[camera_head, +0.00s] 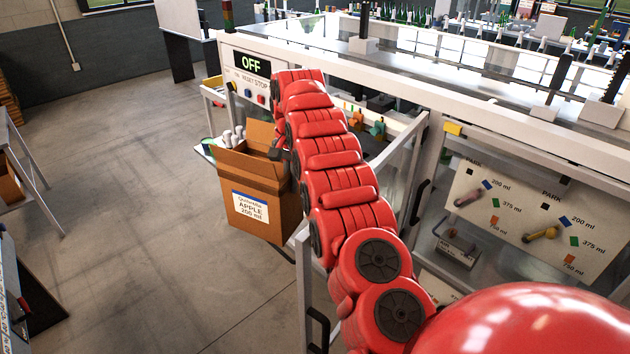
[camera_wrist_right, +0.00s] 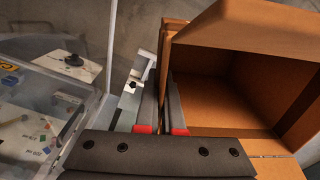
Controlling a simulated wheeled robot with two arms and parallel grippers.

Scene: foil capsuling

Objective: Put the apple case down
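The apple case (camera_head: 258,178) is an open brown cardboard box with a white and blue label reading APPLE 200 ml. It is upright beside the machine in the head view. My right arm reaches across to it, and the right gripper (camera_head: 277,150) is at the case's right side. In the wrist view, the two dark fingers of the right gripper (camera_wrist_right: 162,98) close on the wall of the case (camera_wrist_right: 235,35). The visible inside of the case looks empty. What is under the case cannot be told clearly. My left gripper is not in view.
The machine's control panel (camera_head: 250,78) reads OFF behind the case. White rolls (camera_head: 233,137) show just behind the case. The framed machine with its parking board (camera_head: 540,215) stands at right. Open grey floor (camera_head: 150,210) lies at left.

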